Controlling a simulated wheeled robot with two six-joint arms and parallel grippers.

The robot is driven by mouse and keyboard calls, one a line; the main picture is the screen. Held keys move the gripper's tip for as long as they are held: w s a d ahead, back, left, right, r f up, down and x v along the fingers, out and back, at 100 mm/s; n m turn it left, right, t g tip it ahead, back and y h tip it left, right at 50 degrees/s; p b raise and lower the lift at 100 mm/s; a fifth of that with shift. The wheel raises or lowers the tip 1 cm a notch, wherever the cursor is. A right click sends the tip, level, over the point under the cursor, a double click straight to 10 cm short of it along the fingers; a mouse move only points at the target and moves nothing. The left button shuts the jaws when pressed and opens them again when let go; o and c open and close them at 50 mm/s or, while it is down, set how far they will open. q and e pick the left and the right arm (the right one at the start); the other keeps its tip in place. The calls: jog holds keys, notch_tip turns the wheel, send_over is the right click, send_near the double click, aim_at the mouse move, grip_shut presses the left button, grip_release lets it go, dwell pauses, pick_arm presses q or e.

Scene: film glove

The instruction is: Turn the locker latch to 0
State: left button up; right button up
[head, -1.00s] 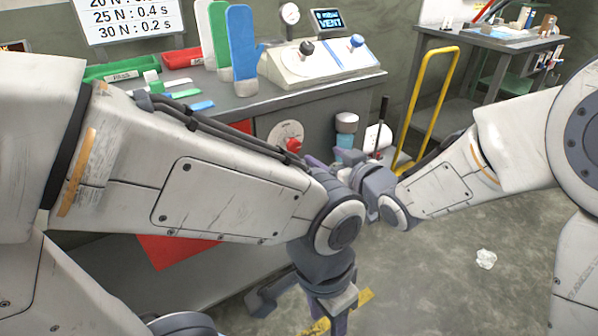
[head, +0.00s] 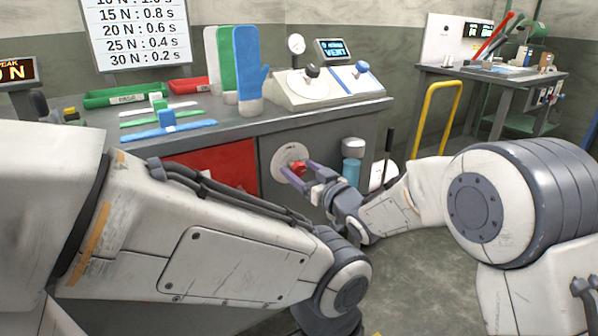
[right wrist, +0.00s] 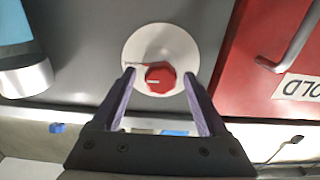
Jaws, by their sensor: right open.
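The locker latch is a red knob (head: 298,168) on a round white dial plate (head: 281,158), set in the grey cabinet front under the bench. In the right wrist view the red knob (right wrist: 159,79) sits on its white dial (right wrist: 150,42), with a small pale mark on the knob. My right gripper (head: 297,170) is open at the dial. In the right wrist view its two purple fingers (right wrist: 164,84) stand either side of the knob, with gaps. The dial's numbers cannot be read. My left arm crosses the lower left; its gripper is out of the frame.
A red locker door (head: 215,164) with a handle (right wrist: 290,52) is beside the dial. A blue-and-white cylinder (head: 352,165) stands right of it. A yellow rail (head: 427,115) stands at the right.

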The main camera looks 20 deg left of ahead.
jog(key=shift+w+a, duration=0.3)
jog(key=shift+a, duration=0.15)
grip_shut()
